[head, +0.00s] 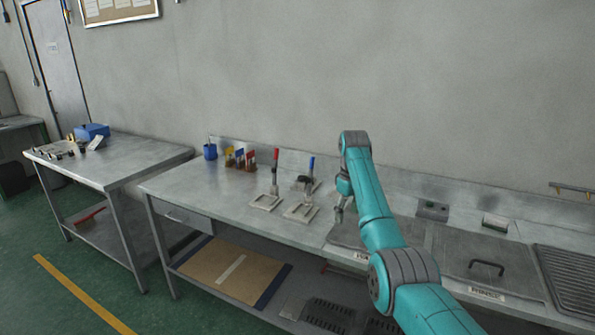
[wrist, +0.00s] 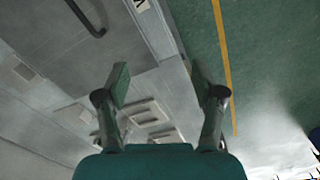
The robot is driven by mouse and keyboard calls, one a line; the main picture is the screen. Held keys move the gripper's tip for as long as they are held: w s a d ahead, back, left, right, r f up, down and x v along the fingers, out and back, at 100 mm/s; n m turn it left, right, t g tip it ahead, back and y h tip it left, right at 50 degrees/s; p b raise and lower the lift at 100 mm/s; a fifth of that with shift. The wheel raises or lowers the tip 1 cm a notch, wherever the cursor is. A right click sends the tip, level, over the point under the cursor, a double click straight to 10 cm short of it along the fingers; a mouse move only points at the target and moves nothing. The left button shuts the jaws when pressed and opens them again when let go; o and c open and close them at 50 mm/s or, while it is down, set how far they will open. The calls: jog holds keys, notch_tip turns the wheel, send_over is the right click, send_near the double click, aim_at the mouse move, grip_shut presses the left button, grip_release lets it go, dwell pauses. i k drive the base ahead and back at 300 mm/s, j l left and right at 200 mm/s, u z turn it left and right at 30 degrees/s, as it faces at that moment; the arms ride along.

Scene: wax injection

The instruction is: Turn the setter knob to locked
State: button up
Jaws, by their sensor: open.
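My gripper (head: 341,212) hangs over the steel bench, just right of two frame-like fixtures. In the wrist view its two fingers (wrist: 162,84) are spread apart with nothing between them. One fixture (head: 264,202) has a red upright handle (head: 276,162). The other fixture (head: 300,211) has a blue upright handle (head: 311,163), with a small dark part beside it. Pale frames (wrist: 150,112) show beyond the fingers in the wrist view. I cannot make out which part is the setter knob, or its setting.
A blue cup (head: 210,151) and several coloured tools in a rack (head: 240,160) stand at the bench's back left. A lid with a dark handle (head: 487,267) and a grating (head: 572,275) are on the right. A separate table (head: 130,160) stands left.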

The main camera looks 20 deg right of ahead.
aim_at(301, 178)
jog(key=i+l, duration=0.1)
jog(key=i, duration=0.4)
jog(key=i+l, duration=0.1)
jog(key=i, duration=0.45)
jog(key=i+l, duration=0.15)
jog(key=i, duration=0.35)
